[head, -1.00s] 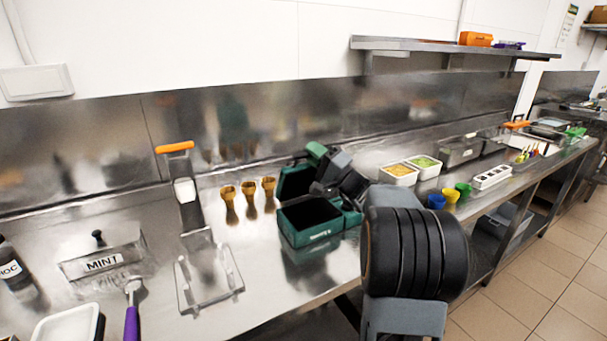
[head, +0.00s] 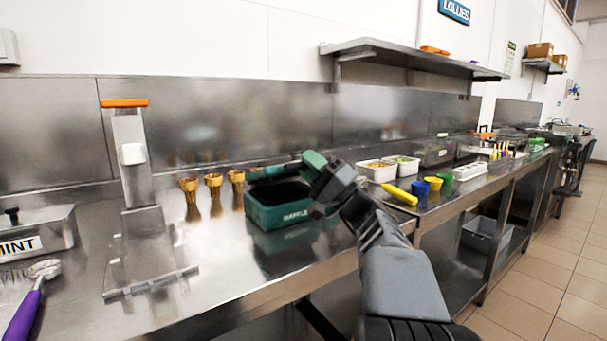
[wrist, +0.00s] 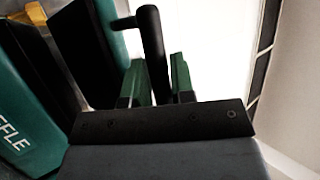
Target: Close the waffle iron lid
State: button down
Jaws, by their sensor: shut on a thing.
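The waffle iron's dark green base (head: 280,212), lettered on its front, stands on the steel counter. Its green lid (head: 272,173) is raised over the back of the base, partly open and tilted, with dark inside showing below. My gripper (head: 314,162) is at the lid's right end. In the wrist view, the green fingertips (wrist: 158,82) sit on either side of the lid's black handle (wrist: 151,40) and are shut on it. The lid (wrist: 105,35) and base (wrist: 28,115) also show there, with a gap between them. In the head view my wrist hides the handle.
Several brass cones (head: 213,190) stand left of the iron. A steel stand with an orange top (head: 130,150) is farther left. White tubs (head: 376,171), a yellow object (head: 400,193) and coloured cups (head: 434,184) are to the right. A wall shelf (head: 400,55) hangs above.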

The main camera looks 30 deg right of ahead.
jog(key=shift+s+f+b, duration=0.25)
jog(key=shift+f+b, duration=0.65)
jog(key=shift+f, duration=0.05)
jog(key=shift+s+f+b, duration=0.25)
jog(key=shift+f+b, duration=0.65)
jog(key=shift+f, duration=0.05)
jog(key=c, duration=1.1)
grip_release()
jog(key=s+d+f, duration=0.1)
jog(key=s+d, duration=0.1)
jog(key=s, duration=0.2)
jog(key=s+d+f+p, duration=0.1)
jog(key=s+d, duration=0.2)
jog(key=s, duration=0.2)
jog(key=s+d+p, duration=0.1)
jog(key=s+d, duration=0.2)
jog(key=s, duration=0.2)
jog(key=shift+f, duration=0.4)
